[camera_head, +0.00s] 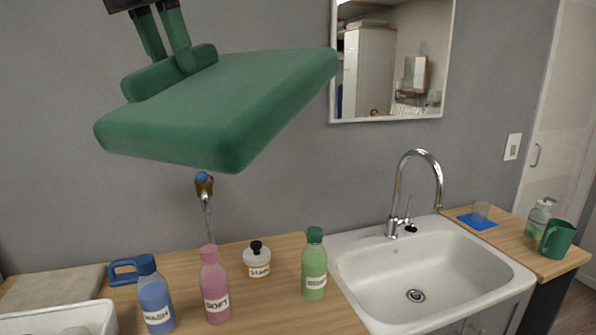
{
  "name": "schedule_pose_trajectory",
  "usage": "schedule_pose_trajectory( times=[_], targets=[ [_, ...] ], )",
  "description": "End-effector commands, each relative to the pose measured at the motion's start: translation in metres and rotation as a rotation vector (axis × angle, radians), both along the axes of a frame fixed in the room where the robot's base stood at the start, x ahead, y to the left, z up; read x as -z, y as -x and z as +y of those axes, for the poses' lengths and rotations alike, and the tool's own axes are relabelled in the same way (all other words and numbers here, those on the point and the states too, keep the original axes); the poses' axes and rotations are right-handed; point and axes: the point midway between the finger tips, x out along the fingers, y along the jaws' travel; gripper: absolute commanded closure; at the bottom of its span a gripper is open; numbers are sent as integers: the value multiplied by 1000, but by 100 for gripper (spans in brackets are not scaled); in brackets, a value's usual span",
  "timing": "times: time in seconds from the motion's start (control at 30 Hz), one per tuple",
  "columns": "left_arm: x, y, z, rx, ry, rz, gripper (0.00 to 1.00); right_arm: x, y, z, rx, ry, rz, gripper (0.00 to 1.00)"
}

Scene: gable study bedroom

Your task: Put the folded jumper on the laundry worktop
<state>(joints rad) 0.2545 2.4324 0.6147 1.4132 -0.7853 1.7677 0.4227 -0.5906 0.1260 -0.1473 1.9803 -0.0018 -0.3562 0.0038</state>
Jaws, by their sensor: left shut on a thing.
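The green folded jumper (220,105) is a thick flat slab in the upper left, tilted in the picture and raised above the worktop. My left gripper (172,62) comes in from the top edge and is shut on the jumper's raised part at its left side. The wooden laundry worktop (275,300) lies below, left of the sink. The jumper is clear of it and of the bottles. My right gripper is out of view.
A blue bottle (157,297), pink bottle (215,290), white jar (257,262) and green bottle (314,270) stand on the worktop. A folded beige cloth (50,287) and white basin (60,320) are at left. The sink (430,270) is at right; a tap (205,190) projects from the wall.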

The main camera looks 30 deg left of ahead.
Motion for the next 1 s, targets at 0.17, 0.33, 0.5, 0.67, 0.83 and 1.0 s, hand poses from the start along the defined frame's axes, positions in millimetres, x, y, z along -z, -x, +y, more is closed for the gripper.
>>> schedule_pose_trajectory(
  times=[0.17, 0.33, 0.5, 0.67, 0.83, 1.0],
  targets=[
    [100, -53, -1, 2, 2, 130, 100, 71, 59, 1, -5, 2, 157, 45],
    [171, -78, -1, 1, 2, 204, 100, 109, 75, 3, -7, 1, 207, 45],
    [230, -93, -1, 1, 2, 256, 100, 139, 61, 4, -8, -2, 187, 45],
    [275, -103, -1, 1, 2, 290, 100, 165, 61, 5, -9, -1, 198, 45],
    [304, -109, -1, 1, 1, 311, 100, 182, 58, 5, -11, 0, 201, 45],
    [314, -112, -1, 1, 2, 318, 100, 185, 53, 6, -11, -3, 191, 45]
  ],
)
